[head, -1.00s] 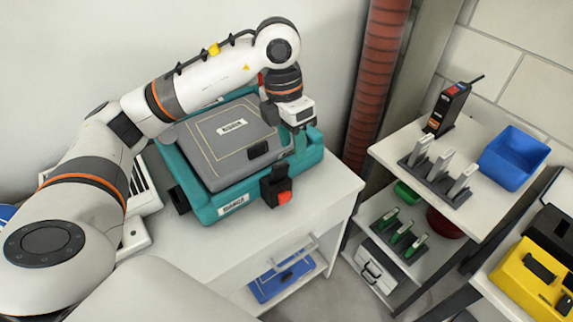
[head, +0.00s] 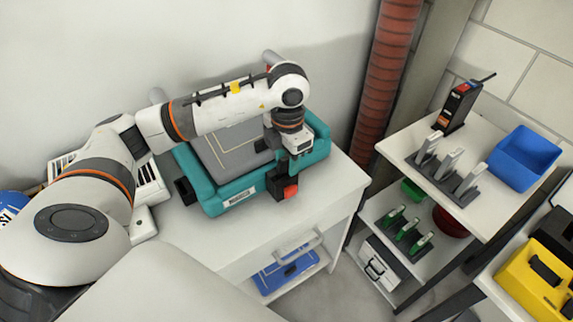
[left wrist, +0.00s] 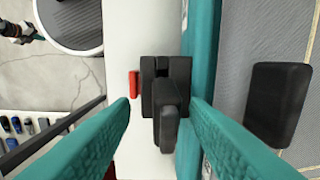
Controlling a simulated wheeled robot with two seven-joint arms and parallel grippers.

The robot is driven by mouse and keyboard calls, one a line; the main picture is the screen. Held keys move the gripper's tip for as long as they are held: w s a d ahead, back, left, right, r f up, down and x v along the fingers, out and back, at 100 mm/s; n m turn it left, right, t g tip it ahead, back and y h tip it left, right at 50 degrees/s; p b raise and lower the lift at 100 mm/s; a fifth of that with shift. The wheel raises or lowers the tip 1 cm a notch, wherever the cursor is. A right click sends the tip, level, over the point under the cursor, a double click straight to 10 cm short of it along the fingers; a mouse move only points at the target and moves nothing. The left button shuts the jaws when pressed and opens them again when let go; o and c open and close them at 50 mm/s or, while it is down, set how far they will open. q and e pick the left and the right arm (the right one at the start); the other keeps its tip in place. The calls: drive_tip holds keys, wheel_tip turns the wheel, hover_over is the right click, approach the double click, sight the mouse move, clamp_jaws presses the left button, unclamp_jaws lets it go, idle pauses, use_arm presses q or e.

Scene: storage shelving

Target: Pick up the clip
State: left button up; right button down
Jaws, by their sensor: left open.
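The black clip (head: 281,183) with a red part (head: 291,191) is on the front side of the teal case, near its right end. In the left wrist view the clip (left wrist: 165,110) shows in the middle as a black block with an upright tab, the red part to its left. My left gripper (head: 296,164) is above the clip, pointing down. Its teal fingers are open, one on each side of the clip in the left wrist view (left wrist: 160,112). I cannot tell any contact. What looks like part of my right gripper (left wrist: 14,22) shows small at the upper left edge.
The teal case (head: 238,199) with a grey lid stands on the white table (head: 232,232). A second black latch (head: 186,191) is at its left end. A red column (head: 386,80) rises behind. Shelves with a blue bin (head: 523,158) stand to the right.

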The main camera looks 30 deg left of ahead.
use_arm(q)
drive_tip(key=shift+f, duration=0.65)
clamp_jaws()
drive_tip(key=shift+r, duration=0.15)
